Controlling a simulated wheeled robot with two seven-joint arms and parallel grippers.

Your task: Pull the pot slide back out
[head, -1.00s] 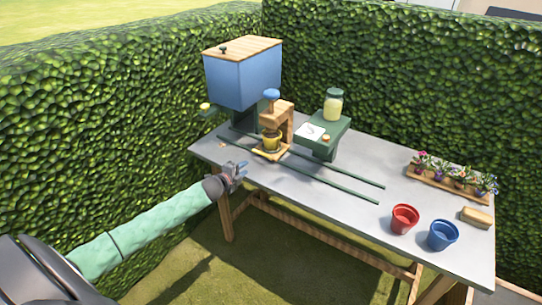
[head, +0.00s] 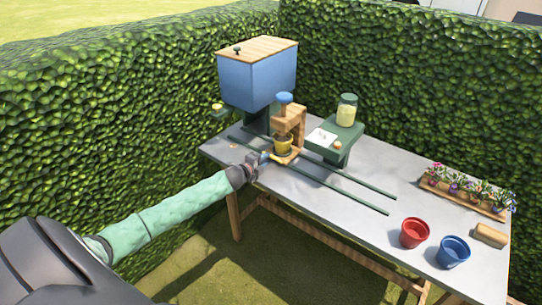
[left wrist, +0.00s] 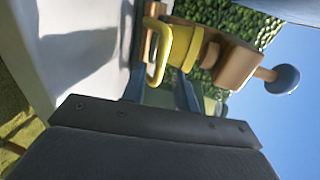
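The pot slide (head: 287,158) is a small wooden carriage on two green rails, under the wooden press with its blue knob (head: 285,98). A yellow pot (head: 283,145) stands on it. In the left wrist view the pot (left wrist: 183,46) appears sideways, with a yellow loop handle (left wrist: 153,72) reaching toward my fingers. My left gripper (head: 265,157) is at the front-left of the slide, close to the handle. In the wrist view its fingers (left wrist: 160,92) stand apart, with the handle's end near the gap. I cannot tell whether they touch it. My right gripper is not in view.
A blue hopper (head: 257,80) with a wooden lid stands behind the press. A green stand (head: 338,142) holds a jar (head: 347,110). A red pot (head: 414,232), a blue pot (head: 453,251) and a flower tray (head: 463,199) are at the right. The rails (head: 345,190) run clear rightward.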

